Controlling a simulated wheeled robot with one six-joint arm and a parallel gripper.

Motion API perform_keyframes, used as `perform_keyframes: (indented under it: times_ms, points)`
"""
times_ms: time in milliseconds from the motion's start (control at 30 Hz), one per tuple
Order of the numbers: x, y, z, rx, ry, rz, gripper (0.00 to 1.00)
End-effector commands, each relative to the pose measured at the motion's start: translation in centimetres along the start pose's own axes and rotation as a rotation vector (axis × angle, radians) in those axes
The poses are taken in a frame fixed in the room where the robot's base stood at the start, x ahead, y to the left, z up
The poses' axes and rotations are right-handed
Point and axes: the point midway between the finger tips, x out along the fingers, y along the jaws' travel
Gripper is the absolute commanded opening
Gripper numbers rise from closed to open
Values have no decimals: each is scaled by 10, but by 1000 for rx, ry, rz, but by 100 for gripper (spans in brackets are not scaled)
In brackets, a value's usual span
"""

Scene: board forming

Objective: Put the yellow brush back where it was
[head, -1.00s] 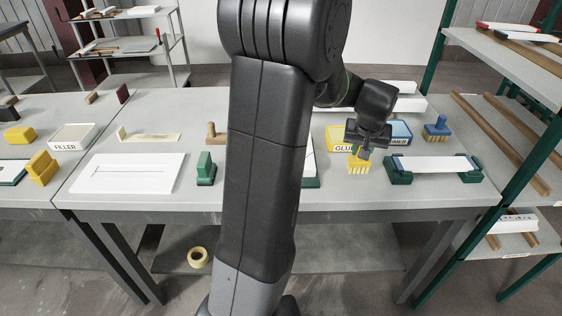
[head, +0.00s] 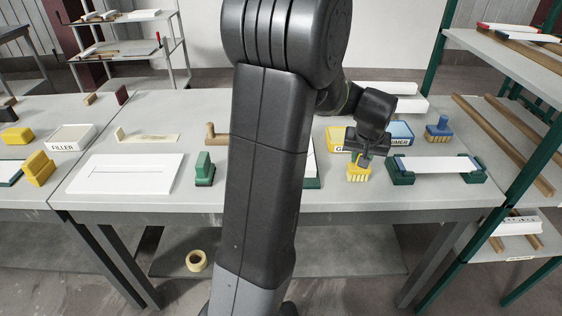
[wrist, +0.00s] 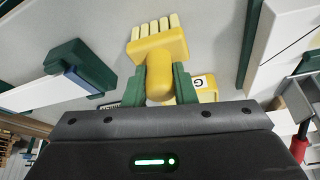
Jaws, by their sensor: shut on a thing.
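The yellow brush (head: 358,174) with pale bristles is in my gripper (head: 363,158), at the right part of the table in the head view. In the wrist view the green fingers (wrist: 166,84) are shut on the handle of the brush (wrist: 158,50), with its bristles pointing away from the gripper. In the head view the bristles point down, close to the table; I cannot tell whether they touch it. A yellow glue container (head: 335,140) stands just behind the brush, partly hidden by my gripper.
Green holders with a white board (head: 436,164) stand just right of the brush. A blue primer container (head: 401,132) and a blue brush (head: 438,128) are behind them. A green shelf post (head: 528,150) rises at the right. The table front (head: 400,200) is clear.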

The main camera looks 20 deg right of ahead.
Motion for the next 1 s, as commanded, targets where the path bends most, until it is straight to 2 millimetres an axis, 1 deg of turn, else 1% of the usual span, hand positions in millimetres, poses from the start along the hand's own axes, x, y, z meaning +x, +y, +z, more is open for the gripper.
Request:
perform_keyframes:
  times_ms: [233,267,300,367,567,633,667,900,1000]
  points:
    - [5,0,2,0,0,0,0]
    - [4,0,2,0,0,0,30]
    - [4,0,2,0,0,0,38]
    - [4,0,2,0,0,0,49]
    - [4,0,2,0,0,0,49]
    - [4,0,2,0,-1,0,61]
    - [4,0,2,0,-1,0,64]
    - [4,0,2,0,0,0,64]
    - [1,0,2,0,1,0,64]
